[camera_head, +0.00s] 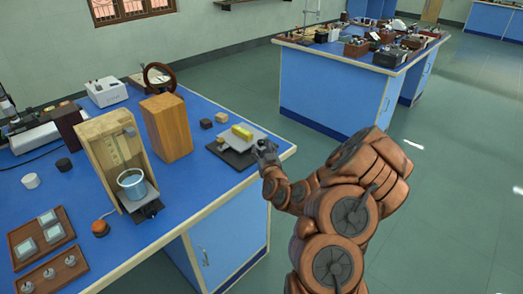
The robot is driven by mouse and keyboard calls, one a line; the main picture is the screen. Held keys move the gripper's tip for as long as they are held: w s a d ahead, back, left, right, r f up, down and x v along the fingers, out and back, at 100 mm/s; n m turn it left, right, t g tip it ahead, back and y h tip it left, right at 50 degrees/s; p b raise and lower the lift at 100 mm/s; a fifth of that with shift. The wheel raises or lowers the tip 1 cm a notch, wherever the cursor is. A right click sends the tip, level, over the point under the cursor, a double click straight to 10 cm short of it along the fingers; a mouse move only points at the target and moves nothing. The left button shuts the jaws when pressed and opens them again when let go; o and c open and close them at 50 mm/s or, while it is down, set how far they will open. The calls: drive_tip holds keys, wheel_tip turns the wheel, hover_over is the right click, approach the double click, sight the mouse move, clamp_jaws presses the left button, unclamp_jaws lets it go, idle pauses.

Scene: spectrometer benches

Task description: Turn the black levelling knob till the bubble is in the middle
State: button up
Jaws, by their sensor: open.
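A small levelling platform with a grey top plate (231,142) and a dark base (238,159) sits near the right end of the blue bench. A yellow block (242,132), which looks like the bubble level, lies on the plate. The bubble is too small to make out. My gripper (262,149) is at the right edge of the platform, close to the bench's front edge, and is open. I cannot tell whether it touches the platform. The black levelling knob cannot be made out clearly; my gripper may be hiding it.
An open wooden case (103,150) with a metal cup (132,184) is further left. A second bench (330,84) stands behind. The floor to the right is clear.

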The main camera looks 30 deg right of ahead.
sight(261, 144)
drive_tip(key=shift+w+d+f+b, duration=0.1)
drive_tip(key=shift+w+b, duration=0.15)
drive_tip(key=shift+b, duration=0.1)
drive_tip(key=shift+w+r, duration=0.25)
drive_tip(key=shift+w, duration=0.05)
drive_tip(key=shift+p+x, duration=0.4)
drive_tip(key=shift+x, duration=0.65)
drive_tip(key=shift+d, duration=0.15)
drive_tip(key=shift+f, duration=0.1)
clamp_jaws()
